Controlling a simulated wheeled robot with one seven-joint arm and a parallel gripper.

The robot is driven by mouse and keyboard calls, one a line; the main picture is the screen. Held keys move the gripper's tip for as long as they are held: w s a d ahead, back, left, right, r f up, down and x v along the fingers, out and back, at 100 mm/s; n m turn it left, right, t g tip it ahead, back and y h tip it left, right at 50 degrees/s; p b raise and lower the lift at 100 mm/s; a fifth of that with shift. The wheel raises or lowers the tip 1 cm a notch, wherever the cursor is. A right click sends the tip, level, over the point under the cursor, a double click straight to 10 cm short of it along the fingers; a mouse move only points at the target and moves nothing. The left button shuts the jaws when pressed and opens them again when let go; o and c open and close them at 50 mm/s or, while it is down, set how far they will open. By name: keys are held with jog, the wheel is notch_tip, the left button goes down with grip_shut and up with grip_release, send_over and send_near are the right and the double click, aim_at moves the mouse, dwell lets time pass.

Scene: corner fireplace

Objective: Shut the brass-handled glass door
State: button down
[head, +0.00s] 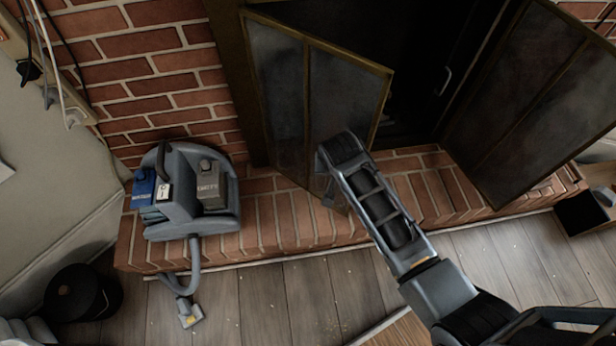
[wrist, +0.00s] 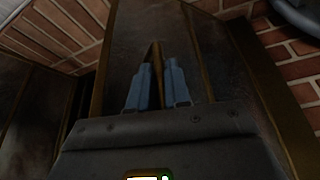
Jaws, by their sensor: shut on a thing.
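The brass-framed glass door (head: 345,95) stands partly open on the left of the fireplace, its two panels folded at an angle. My gripper (head: 328,192) is low at the front of this door. In the wrist view, my gripper (wrist: 158,70) has its blue fingers closed around a slim upright brass bar, the handle (wrist: 156,52), in front of the dark glass panel (wrist: 130,40). In the head view the handle is hidden by my arm.
A second folded glass door (head: 525,95) stands open on the right, with the dark firebox between. A grey vacuum cleaner (head: 190,195) sits on the brick hearth (head: 280,222) at left. A black bin (head: 80,292) stands on the wooden floor.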

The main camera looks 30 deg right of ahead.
jog(key=w+d+n+y+b, duration=0.2)
jog(key=w+d+n+b, duration=0.4)
jog(key=w+d, duration=0.9)
jog(key=d+b, duration=0.3)
jog(key=d, duration=0.1)
jog(key=shift+t+b, duration=0.3)
jog(key=shift+r, duration=0.15)
jog(key=c, duration=1.3)
grip_release()
jog(key=shift+w+d, duration=0.1)
jog(key=shift+c, duration=0.2)
jog(key=shift+o, duration=0.9)
jog(key=p+v, duration=0.2)
jog(key=v, duration=0.5)
jog(key=shift+r, duration=0.3)
